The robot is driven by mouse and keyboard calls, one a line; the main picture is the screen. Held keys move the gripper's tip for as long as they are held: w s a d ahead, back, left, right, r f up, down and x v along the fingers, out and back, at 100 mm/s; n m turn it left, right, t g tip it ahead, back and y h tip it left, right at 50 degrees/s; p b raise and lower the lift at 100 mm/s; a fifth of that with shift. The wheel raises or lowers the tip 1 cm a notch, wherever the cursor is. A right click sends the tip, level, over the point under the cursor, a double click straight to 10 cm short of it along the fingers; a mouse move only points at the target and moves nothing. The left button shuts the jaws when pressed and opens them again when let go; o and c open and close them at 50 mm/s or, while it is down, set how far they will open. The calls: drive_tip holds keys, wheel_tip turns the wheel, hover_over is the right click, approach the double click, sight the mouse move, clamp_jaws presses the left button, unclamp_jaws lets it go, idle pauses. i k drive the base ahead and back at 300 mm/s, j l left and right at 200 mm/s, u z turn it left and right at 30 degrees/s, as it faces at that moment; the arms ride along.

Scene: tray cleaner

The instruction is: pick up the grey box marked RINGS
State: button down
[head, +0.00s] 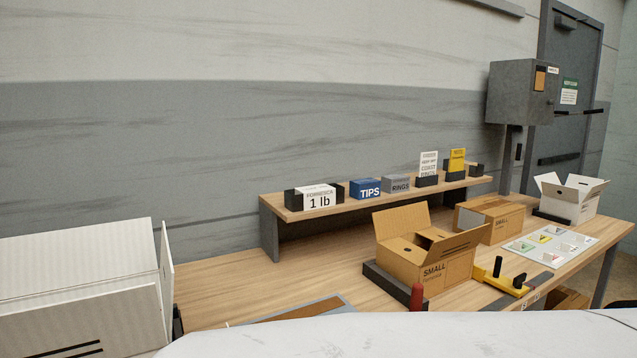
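The grey box marked RINGS (397,185) stands on the raised wooden shelf (300,213) at the back of the table in the head view. The blue box marked TIPS (366,188) is close on its left. A black holder with a white card (428,164) stands close on its right. The front and top of the grey box show, and nothing covers its front. My gripper is not in view.
A white box marked 1 lb (318,197) and a yellow card (457,160) share the shelf. An open cardboard box marked SMALL (432,262) stands in front. A closed carton (489,219) is behind it. A large white box (80,290) fills the left.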

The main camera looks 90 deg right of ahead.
sight(396, 183)
drive_tip(key=k+z, duration=0.2)
drive_tip(key=z, duration=0.2)
drive_tip(key=k+l+z, duration=0.1)
drive_tip(key=z, duration=2.4)
drive_tip(key=i+l+u, duration=0.1)
drive_tip(key=l+u, duration=0.2)
drive_tip(key=l, duration=0.75)
drive_tip(key=l+u, duration=0.3)
drive_tip(key=l, duration=0.75)
drive_tip(key=i, duration=1.45)
